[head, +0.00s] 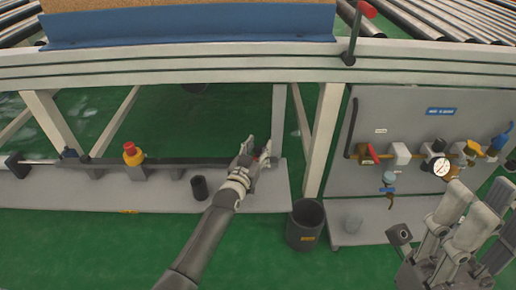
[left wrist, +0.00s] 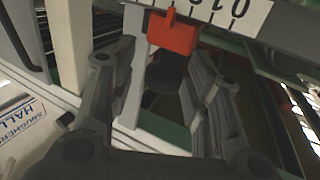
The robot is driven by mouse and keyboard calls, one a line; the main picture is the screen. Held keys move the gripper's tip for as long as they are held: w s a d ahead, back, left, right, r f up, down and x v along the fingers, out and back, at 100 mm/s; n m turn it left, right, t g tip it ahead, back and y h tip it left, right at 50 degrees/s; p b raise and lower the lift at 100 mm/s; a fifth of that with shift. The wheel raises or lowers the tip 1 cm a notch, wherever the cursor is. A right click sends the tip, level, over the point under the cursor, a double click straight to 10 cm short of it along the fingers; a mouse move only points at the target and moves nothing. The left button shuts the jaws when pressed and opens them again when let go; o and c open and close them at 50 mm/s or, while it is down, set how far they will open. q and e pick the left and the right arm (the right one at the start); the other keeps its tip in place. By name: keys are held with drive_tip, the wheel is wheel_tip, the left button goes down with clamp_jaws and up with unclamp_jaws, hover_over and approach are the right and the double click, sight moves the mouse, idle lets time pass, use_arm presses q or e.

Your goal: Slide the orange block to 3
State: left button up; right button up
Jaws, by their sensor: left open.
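The orange block (left wrist: 172,32) is a red-orange piece against a white scale strip (left wrist: 225,12) in the left wrist view. The strip has black ticks and numbers that show upside down and partly cut off. In the head view only a small red-orange bit (head: 264,156) of the block shows beside my left gripper (head: 256,150), at the right end of a dark rail (head: 195,162). My left gripper is open, and in the left wrist view its fingers (left wrist: 165,90) stand apart below the block.
A red and yellow button-like part (head: 132,153) stands on the rail. A small black cup (head: 199,188) is on the grey bench (head: 70,195). A dark bin (head: 306,225) stands on the green floor. A panel with pipes and a gauge (head: 441,167) is at right.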

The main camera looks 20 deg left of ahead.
use_arm(q)
drive_tip(key=s+a, duration=0.1)
drive_tip(key=s, duration=1.1)
drive_tip(key=shift+a, duration=0.15)
idle(0.3)
